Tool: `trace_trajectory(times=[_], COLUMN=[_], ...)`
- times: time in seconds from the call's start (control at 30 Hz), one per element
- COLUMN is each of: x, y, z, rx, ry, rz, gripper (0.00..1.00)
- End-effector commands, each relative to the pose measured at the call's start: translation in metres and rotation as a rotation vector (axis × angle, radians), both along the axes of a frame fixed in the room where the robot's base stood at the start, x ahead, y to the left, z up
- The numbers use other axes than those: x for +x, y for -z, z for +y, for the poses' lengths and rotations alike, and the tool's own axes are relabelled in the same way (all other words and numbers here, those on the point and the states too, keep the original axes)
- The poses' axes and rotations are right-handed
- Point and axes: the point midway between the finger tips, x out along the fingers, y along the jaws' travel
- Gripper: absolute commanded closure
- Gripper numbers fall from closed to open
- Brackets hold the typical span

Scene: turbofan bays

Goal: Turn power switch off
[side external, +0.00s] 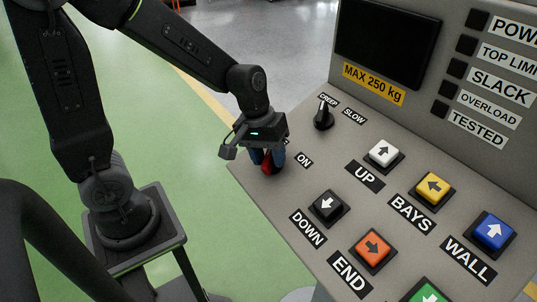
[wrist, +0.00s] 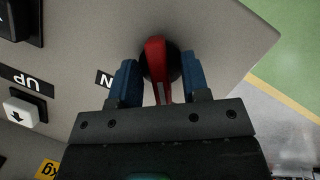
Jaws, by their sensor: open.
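The power switch is a red rotary handle (wrist: 156,68) on a dark round base, near the panel's corner. In the side view only a bit of the red switch (side external: 267,168) shows, below my gripper and beside the ON label (side external: 304,160). My gripper (wrist: 157,85) has two blue fingers, one on each side of the red handle. Gaps show between the fingers and the handle, so they are apart from it. In the side view my gripper (side external: 267,160) points down over the switch, and its fingers partly hide it.
A black creep/slow selector (side external: 323,117) stands behind the switch. The white UP button (side external: 384,153) and black DOWN button (side external: 327,206) are to the right, with several other coloured buttons beyond. A raised display panel (side external: 388,40) rises at the back. Green floor is open left of the panel.

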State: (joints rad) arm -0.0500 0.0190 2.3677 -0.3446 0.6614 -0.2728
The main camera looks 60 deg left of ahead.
Motion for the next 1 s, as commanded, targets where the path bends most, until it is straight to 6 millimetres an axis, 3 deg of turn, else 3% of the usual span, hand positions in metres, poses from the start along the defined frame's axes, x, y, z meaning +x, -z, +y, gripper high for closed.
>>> trace_trajectory(times=[0.27, 0.8, 1.0], x=[0.0, -0.014, -0.017], y=[-0.007, -0.111, -0.13], z=[0.001, 0.023, 0.027], rx=[0.001, 0.001, 0.001], ry=[0.002, -0.001, 0.0], rz=[-0.003, -0.005, -0.001], gripper=[0.57, 0.57, 0.57])
